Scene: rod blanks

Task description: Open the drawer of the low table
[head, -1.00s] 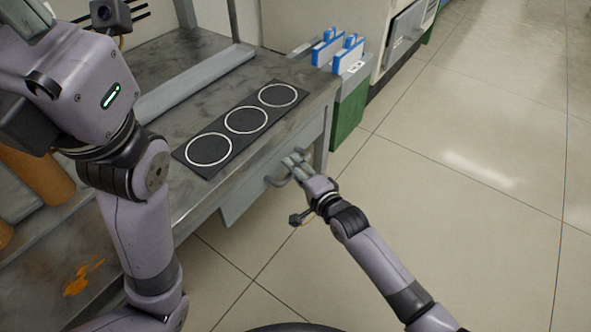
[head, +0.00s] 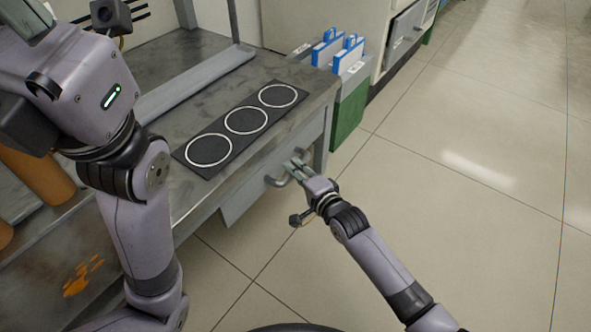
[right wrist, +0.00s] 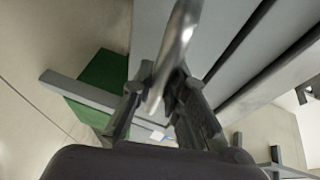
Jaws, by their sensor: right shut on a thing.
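The low table (head: 205,65) has a grey drawer (head: 243,196) under its top, facing the floor at the right. My right gripper (head: 292,167) is at the handle's far part. In the right wrist view, the handle (right wrist: 178,50) runs between the two fingers (right wrist: 155,105), which are shut on it. The drawer front (right wrist: 228,45) is just beyond. My left gripper (head: 28,14) is cut off at the top left corner.
A black mat (head: 243,122) with three white rings lies on the tabletop. A green bin (head: 348,118) with blue-edged folders (head: 335,50) stands past the table's far end. The tiled floor (head: 470,200) at the right is clear.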

